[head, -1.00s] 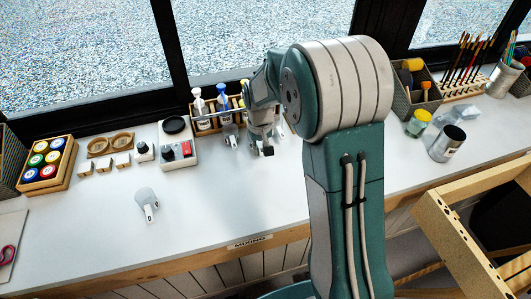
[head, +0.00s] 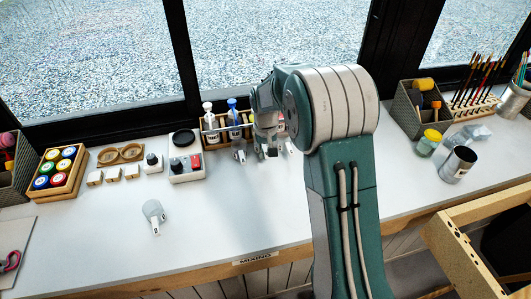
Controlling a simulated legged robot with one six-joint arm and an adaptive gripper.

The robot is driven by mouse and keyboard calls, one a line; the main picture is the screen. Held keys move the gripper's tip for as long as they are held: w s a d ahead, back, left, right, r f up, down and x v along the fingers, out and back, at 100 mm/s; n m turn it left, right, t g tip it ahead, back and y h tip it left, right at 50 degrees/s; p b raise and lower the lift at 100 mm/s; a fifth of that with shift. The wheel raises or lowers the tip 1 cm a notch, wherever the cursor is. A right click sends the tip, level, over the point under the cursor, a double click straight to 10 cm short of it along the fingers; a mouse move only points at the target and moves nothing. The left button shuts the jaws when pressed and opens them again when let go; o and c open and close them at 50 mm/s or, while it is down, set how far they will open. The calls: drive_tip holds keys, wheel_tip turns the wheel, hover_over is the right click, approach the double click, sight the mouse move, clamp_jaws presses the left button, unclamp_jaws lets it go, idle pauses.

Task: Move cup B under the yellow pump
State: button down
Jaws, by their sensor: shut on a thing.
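A rack (head: 213,137) against the window holds pump bottles. A white pump (head: 207,107) and a blue pump (head: 232,103) show; my arm covers the rack's right part, and no yellow pump is visible. My gripper (head: 267,153) points down in front of the rack and is shut on a small pale cup, mostly hidden by the fingers. One small cup (head: 240,150) stands just left of my gripper, below the blue pump. Another cup (head: 153,211) with a white handle tag stands alone at the front left. The tag letters are too small to read.
A white device with a dark round top (head: 186,167) stands left of the rack. Paint jars in a wooden box (head: 58,170) are farther left. A metal can (head: 457,165) and a yellow-lidded jar (head: 428,143) stand right. The front middle of the table is clear.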

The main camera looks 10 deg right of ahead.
drive_tip(key=shift+d+f, duration=0.1)
drive_tip(key=shift+d, duration=0.05)
drive_tip(key=shift+f, duration=0.4)
drive_tip(key=c, duration=0.5)
unclamp_jaws()
drive_tip(key=shift+c, duration=0.2)
drive_tip(key=shift+r, duration=0.1)
wheel_tip(320, 180, up, 12)
